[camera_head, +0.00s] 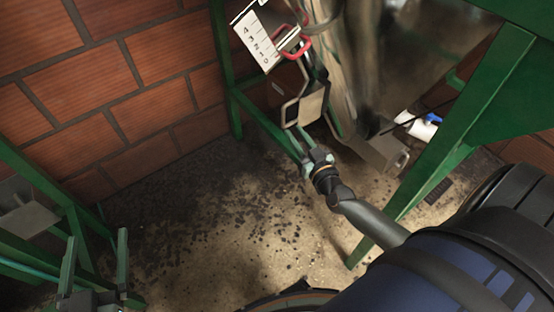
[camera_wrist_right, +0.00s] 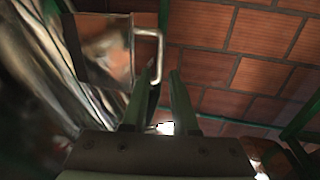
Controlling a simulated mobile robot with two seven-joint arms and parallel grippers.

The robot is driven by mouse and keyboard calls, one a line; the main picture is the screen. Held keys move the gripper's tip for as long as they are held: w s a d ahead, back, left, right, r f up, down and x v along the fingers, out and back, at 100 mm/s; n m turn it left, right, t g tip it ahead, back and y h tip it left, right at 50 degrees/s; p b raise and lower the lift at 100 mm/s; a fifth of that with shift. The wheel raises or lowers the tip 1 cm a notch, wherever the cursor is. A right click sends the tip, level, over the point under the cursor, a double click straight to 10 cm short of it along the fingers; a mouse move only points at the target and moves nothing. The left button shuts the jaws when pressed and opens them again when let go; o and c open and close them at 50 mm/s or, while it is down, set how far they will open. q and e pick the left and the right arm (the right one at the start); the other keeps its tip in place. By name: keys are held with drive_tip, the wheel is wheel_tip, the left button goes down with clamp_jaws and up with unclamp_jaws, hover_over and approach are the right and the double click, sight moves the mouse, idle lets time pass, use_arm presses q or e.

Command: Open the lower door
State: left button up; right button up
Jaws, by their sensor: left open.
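The lower door looks like a small metal plate (camera_head: 311,106) with a pale bar handle on its left, low on the tall metal body. In the right wrist view the plate (camera_wrist_right: 105,45) is at upper left, with its U-shaped handle (camera_wrist_right: 160,48) on its right side. My right gripper (camera_head: 296,133) is just below the handle. My left gripper (camera_head: 95,245) is open and empty at the lower left.
A white scale plate (camera_head: 259,38) numbered 0 to 4 and a red handle (camera_head: 305,45) are above the door. A metal spout (camera_head: 381,152) is to its right. Green frame legs (camera_head: 440,150) stand at right and left. A brick wall (camera_head: 110,90) is behind; the dirty floor (camera_head: 220,220) is open.

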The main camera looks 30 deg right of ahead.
drive_tip(key=s+a+r+n+g+y+p, duration=0.1)
drive_tip(key=s+a+r+g+y+p, duration=0.1)
drive_tip(key=s+a+p, duration=0.4)
drive_tip(key=s+a+r+n+g+y+p, duration=0.2)
drive_tip(key=s+a+r+g+y+p, duration=0.1)
drive_tip(key=s+a+p, duration=0.4)
drive_tip(key=a+r+p, duration=0.1)
drive_tip(key=a+p, duration=0.1)
drive_tip(key=p, duration=0.1)
drive_tip(key=shift+s+r+n+g, duration=0.3)
drive_tip(key=shift+r, duration=0.05)
